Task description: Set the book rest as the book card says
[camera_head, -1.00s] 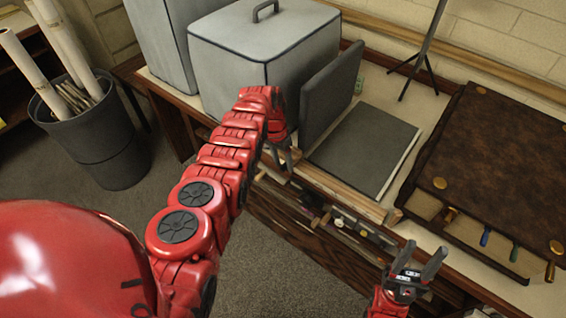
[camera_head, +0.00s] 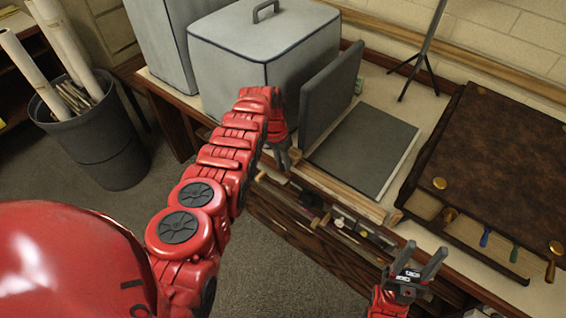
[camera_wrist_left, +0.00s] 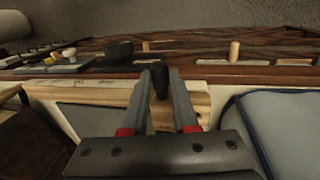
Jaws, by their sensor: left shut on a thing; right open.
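What looks like the book rest has a dark upright board (camera_head: 331,95) and a dark flat board (camera_head: 366,150), with a pale wooden strip along the front. My left gripper (camera_head: 283,168) is at the left end of that strip. In the left wrist view, my left gripper (camera_wrist_left: 161,74) is shut on a small dark knob (camera_wrist_left: 160,82) in front of the pale wooden strip (camera_wrist_left: 105,95). My right gripper (camera_head: 426,249) is open and empty, in front of the bench, lower right. I cannot make out a book card.
A grey lidded box (camera_head: 262,47) stands behind and left of the boards. A brown leather-topped tray (camera_head: 500,150) with several brass and coloured handles lies to the right. A dark tripod stand (camera_head: 420,60) is at the back. A bin (camera_head: 95,140) of paper rolls stands on the floor.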

